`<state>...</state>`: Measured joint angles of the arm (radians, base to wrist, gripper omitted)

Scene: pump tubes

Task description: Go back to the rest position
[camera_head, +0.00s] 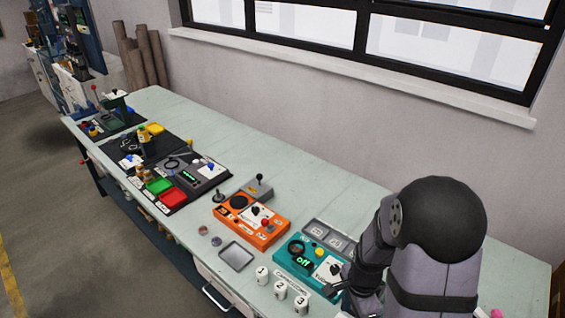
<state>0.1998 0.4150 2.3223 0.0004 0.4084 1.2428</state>
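My arm fills the lower right of the head view. My gripper (333,289) appears as a small dark shape beside the front right of the teal device; its fingers are too small and hidden by my arm to tell open from shut. The teal device (283,262) shows a display reading "off", a yellow button and a white dial panel. Three white numbered tubes (281,289) stand upright in a row in front of it; the nearest reads 3. Whether anything is in my gripper cannot be seen.
An orange device (270,238) and a small grey tray (236,256) lie left of the teal one. Farther left are a red bin (172,197), a green bin (158,185) and other equipment on black mats. The table strip along the wall is clear.

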